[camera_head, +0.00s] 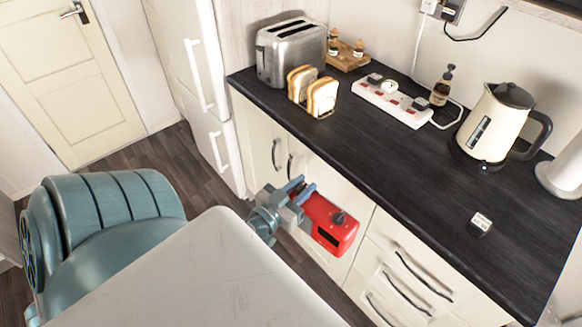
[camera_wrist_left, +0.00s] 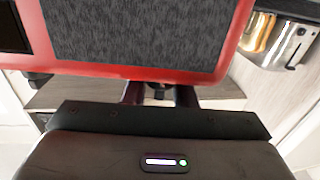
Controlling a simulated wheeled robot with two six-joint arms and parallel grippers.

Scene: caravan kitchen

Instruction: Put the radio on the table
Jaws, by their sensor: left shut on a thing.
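The red radio (camera_head: 330,222) hangs in my left gripper (camera_head: 297,192), in front of the cream cabinets and below the counter's front edge. It has a dark knob and a dark panel. The gripper is shut on it at its upper left end. In the left wrist view the radio (camera_wrist_left: 140,35) fills the upper part, with a grey speaker face in a red frame. The fingers are partly hidden there. I cannot make out the table for certain in either view. My right gripper is not in view.
The dark counter (camera_head: 390,165) holds a toaster (camera_head: 290,50), toast rack (camera_head: 312,92), power strip (camera_head: 393,102), bottle (camera_head: 442,86), kettle (camera_head: 492,125) and small white-topped block (camera_head: 480,224). A white fridge (camera_head: 200,70) and door (camera_head: 65,75) stand left. Dark floor (camera_head: 180,150) shows between.

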